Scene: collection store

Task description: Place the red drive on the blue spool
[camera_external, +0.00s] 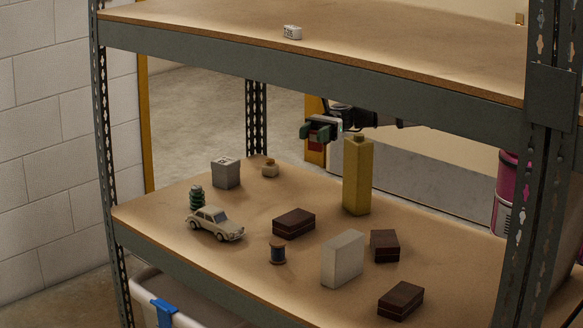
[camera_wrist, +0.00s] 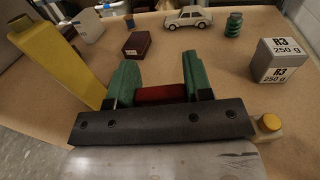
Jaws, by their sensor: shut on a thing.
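My gripper (camera_external: 320,132) is over the back of the middle shelf, left of the top of the yellow can. Its green fingers are shut on the red drive (camera_wrist: 162,95), which spans between them in the wrist view. In the external view a bit of the red drive (camera_external: 316,146) shows under the fingers, above the shelf surface. The blue spool (camera_external: 277,252) stands upright near the shelf's front, between a dark red box and the white box. It looks small in the wrist view (camera_wrist: 129,21), far ahead of the fingers.
The tall yellow can (camera_external: 357,178) stands beside my gripper. Dark red boxes (camera_external: 294,222), a white box (camera_external: 343,258), a cream car (camera_external: 215,223), a green coil (camera_external: 197,197), a grey R3 block (camera_external: 226,173) and a small jar (camera_external: 270,168) share the shelf. An upper shelf (camera_external: 400,52) hangs above.

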